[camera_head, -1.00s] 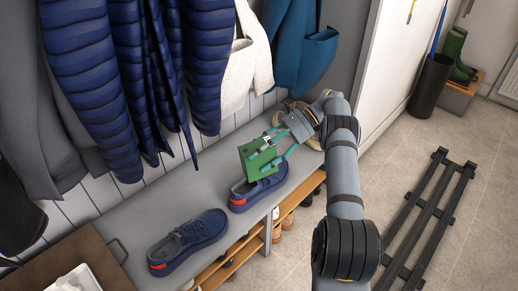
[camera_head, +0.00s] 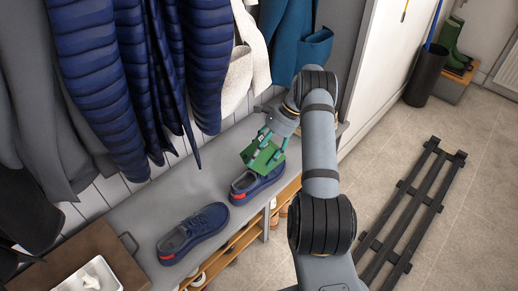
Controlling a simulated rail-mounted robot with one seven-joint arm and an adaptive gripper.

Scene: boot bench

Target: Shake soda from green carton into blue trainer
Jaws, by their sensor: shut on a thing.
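A green carton (camera_head: 263,157) is held tilted in my gripper (camera_head: 267,144), which is shut on it. The carton is just above the farther blue trainer (camera_head: 258,187), over its opening, and hides part of it. A second blue trainer (camera_head: 194,232) with a red heel patch stands nearer on the grey bench. I cannot see any soda falling.
The grey bench top (camera_head: 158,199) is clear around the trainers. A brown board (camera_head: 97,248) with a white tray (camera_head: 88,277) is at the near left. Blue padded jackets (camera_head: 100,90) hang behind. Shoes stand on shelves below. A dark slatted rack (camera_head: 415,210) lies on the floor.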

